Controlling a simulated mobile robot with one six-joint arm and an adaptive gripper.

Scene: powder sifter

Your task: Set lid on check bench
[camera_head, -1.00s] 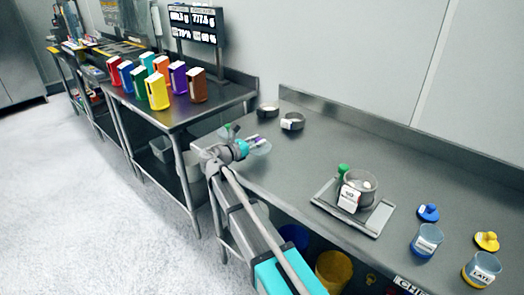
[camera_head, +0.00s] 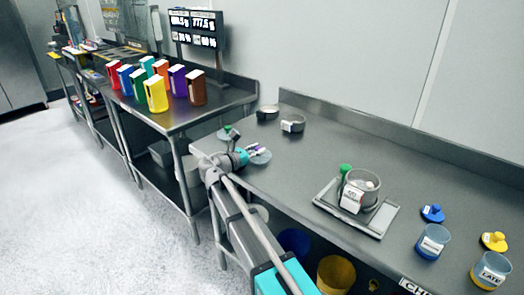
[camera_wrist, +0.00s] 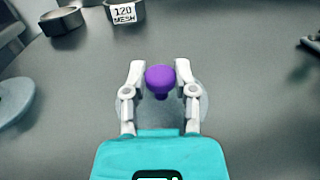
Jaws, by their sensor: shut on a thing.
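The lid is a clear, pale disc (camera_wrist: 203,108) with a purple knob (camera_wrist: 161,77), low over or on the grey check bench (camera_head: 300,158); I cannot tell whether it touches the top. My gripper (camera_wrist: 160,80) is shut on the purple knob, one white finger on each side. In the head view the lid (camera_head: 262,157) shows at the left end of the bench, at the tip of my gripper (camera_head: 250,151). Part of the disc is hidden under my gripper.
Two sieve rings (camera_head: 293,123) (camera_head: 267,112) stand behind my gripper, one labelled 120 MESH in the wrist view. Another round disc (camera_wrist: 14,100) lies at the left. The bench between is clear.

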